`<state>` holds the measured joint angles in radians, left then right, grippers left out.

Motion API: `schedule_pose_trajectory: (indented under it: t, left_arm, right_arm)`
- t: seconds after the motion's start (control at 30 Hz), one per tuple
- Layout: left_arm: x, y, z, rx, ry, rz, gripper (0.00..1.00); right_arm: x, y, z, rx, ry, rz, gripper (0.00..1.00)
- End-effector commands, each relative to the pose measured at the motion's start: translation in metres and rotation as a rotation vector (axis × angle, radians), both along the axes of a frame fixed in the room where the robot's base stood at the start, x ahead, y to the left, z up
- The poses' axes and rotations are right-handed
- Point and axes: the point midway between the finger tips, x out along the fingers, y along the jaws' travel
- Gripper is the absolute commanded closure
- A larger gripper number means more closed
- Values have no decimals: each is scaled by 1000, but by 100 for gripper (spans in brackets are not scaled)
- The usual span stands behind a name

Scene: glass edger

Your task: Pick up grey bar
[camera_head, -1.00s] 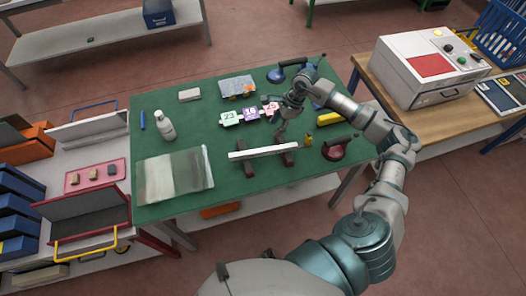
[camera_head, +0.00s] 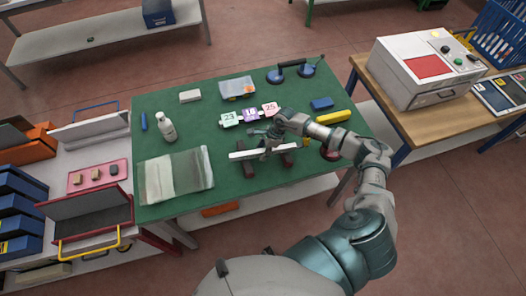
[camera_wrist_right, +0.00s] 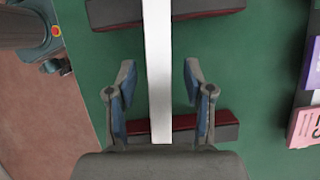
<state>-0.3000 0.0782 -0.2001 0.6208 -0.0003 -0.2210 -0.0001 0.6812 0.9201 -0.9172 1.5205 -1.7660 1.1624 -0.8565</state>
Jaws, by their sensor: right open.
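The light grey bar (camera_head: 240,155) lies across two dark supports (camera_head: 248,168) on the green table. In the right wrist view the bar (camera_wrist_right: 158,60) runs lengthwise down the middle, over both dark red-topped supports (camera_wrist_right: 215,126). My right gripper (camera_head: 266,146) is over the middle of the bar and hides part of it in the head view. In the wrist view its two blue-padded fingers (camera_wrist_right: 158,80) are apart, one on each side of the bar, with visible gaps to it. How high the fingertips are is hard to tell. My left gripper is not in view.
Number cards (camera_head: 250,115) lie just behind the bar. A white bottle (camera_head: 167,128) and glass sheets (camera_head: 175,176) are to the left. A yellow bar (camera_head: 333,117), a blue block (camera_head: 322,104) and a suction lifter (camera_head: 292,71) are to the right and back.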

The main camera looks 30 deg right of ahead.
Motion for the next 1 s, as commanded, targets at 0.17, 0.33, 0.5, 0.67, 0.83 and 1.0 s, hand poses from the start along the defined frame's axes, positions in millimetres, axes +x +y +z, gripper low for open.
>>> schedule_pose_trajectory:
  t: [0.17, 0.33, 0.5, 0.67, 0.83, 1.0]
  left_arm:
    - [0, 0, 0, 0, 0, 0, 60]
    - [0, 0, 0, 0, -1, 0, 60]
    - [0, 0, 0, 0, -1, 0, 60]
    - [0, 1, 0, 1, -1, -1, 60]
    - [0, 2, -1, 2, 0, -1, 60]
    - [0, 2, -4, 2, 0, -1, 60]
  right_arm:
    - [0, -1, -1, 0, -1, -1, 48]
    - [0, -2, -1, 1, 0, -1, 85]
    - [0, -2, -1, 0, 0, -1, 100]
    - [1, -1, 0, 0, -2, -2, 100]
    - [1, -1, 2, 0, -2, -1, 100]
    - [1, -2, 15, 0, -5, -2, 100]
